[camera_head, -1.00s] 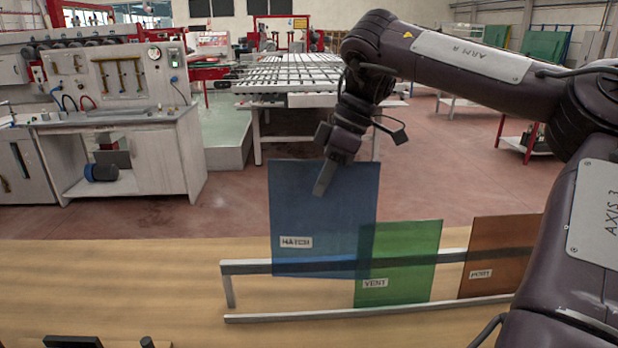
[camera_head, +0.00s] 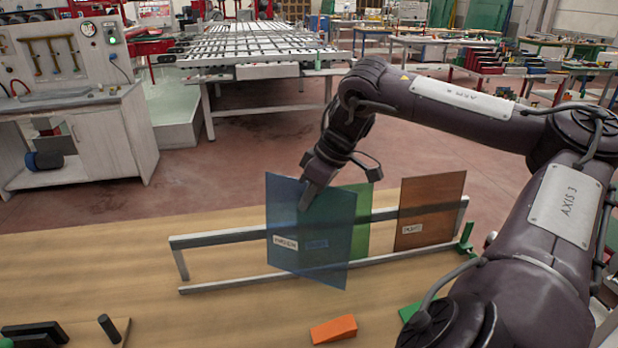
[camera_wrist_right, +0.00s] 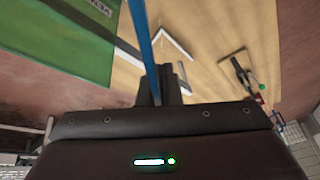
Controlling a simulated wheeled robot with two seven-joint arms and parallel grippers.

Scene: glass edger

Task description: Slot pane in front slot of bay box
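My right gripper (camera_head: 306,196) is shut on the upper edge of a blue see-through pane (camera_head: 338,262) with a white label that is hard to read now. The pane hangs upright in front of the rack (camera_head: 215,284), its lower edge reaching below the front rail. In the right wrist view the pane (camera_wrist_right: 141,38) shows edge-on in the gripper (camera_wrist_right: 158,82). A green pane labelled VENT (camera_head: 361,215) stands in the rack, partly behind the blue one. An orange-brown pane (camera_head: 432,205) stands farther right. My left gripper is out of view. I cannot make out the bay box.
An orange wedge (camera_head: 333,329) lies on the wooden table (camera_head: 225,318). Dark objects (camera_head: 35,333) and a dark peg (camera_head: 109,328) are at the lower left. A green clip (camera_head: 467,238) sits by the rack's right end. My right arm covers the table's right side.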

